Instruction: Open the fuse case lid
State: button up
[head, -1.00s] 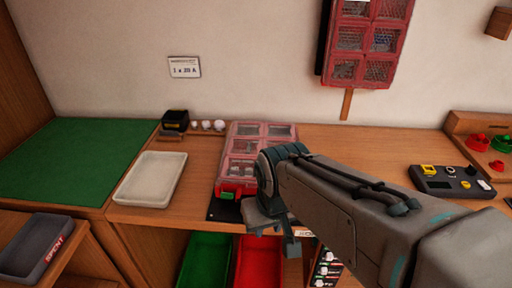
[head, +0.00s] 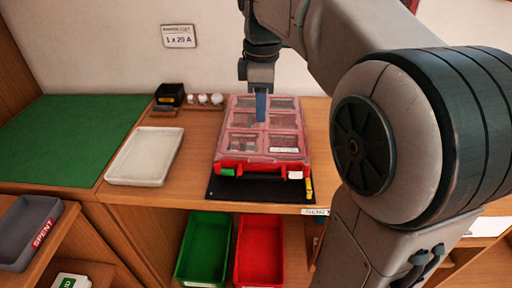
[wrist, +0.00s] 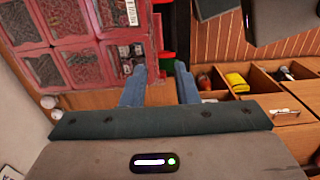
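The fuse case (head: 262,165) is a red box with a clear, windowed lid (head: 262,118), lying shut on a black mat (head: 262,188) on the wooden bench. A green tab (head: 227,172) shows on its front edge. My gripper (head: 261,107) points down above the lid in the head view; whether it touches cannot be told. In the wrist view, the blue fingers of my gripper (wrist: 161,84) are spread with nothing between them. The case (wrist: 85,48) fills the upper left there, beside the fingers.
A white tray (head: 113,170) and green mat (head: 70,138) lie left of the case. A black box (head: 170,94) and small white pieces stand behind. Green (head: 204,245) and red (head: 259,250) bins sit below the bench front. A grey SPENT tray (head: 25,232) is lower left.

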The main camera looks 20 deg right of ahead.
aim_at(260, 158)
notch_tip(260, 158, down, 14)
jog(key=shift+r+b, duration=0.2)
jog(key=shift+b, duration=0.6)
grip_shut()
